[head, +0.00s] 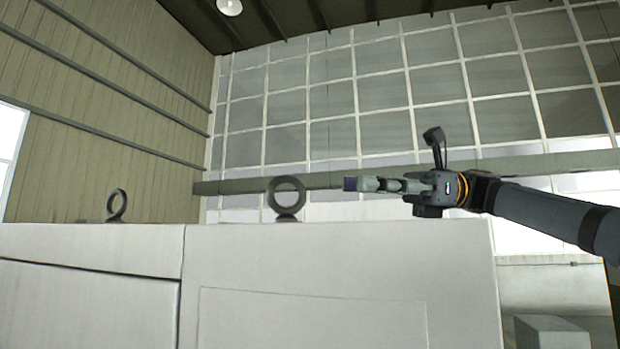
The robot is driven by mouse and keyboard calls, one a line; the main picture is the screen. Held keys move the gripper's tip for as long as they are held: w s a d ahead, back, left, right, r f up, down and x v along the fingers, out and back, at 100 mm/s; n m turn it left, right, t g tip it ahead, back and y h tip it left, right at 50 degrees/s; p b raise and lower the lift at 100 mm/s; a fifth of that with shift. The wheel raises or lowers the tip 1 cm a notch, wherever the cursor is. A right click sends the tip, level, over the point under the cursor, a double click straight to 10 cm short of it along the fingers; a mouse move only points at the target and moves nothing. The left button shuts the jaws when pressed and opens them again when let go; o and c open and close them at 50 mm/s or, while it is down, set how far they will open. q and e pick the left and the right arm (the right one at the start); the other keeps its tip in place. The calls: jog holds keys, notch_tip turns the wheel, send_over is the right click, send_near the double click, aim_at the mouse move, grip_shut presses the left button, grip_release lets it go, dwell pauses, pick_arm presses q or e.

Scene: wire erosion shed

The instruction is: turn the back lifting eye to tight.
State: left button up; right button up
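Two dark grey ring-shaped lifting eyes stand on top of a white machine cabinet (312,262). One lifting eye (301,188) is near the middle, its ring facing me and its hole clear. The other lifting eye (122,205) is at the left, looks smaller and is turned more edge-on. I cannot tell for sure which is the back one. My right gripper (352,184) comes in from the right and points left, its fingertips to the right of the middle eye with a gap between. Its fingers overlap side-on, so their opening is hidden. My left gripper is out of view.
The cabinet top is seen almost edge-on and looks bare apart from the eyes. A horizontal beam (230,187) runs along the far gridded wall. A grey block (550,333) stands low at the right.

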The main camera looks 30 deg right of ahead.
jog(key=p+x, duration=0.2)
jog(key=x, duration=0.7)
jog(key=shift+w+a+r, duration=0.1)
jog(key=shift+a, duration=0.2)
jog(key=shift+d, duration=0.15)
grip_shut()
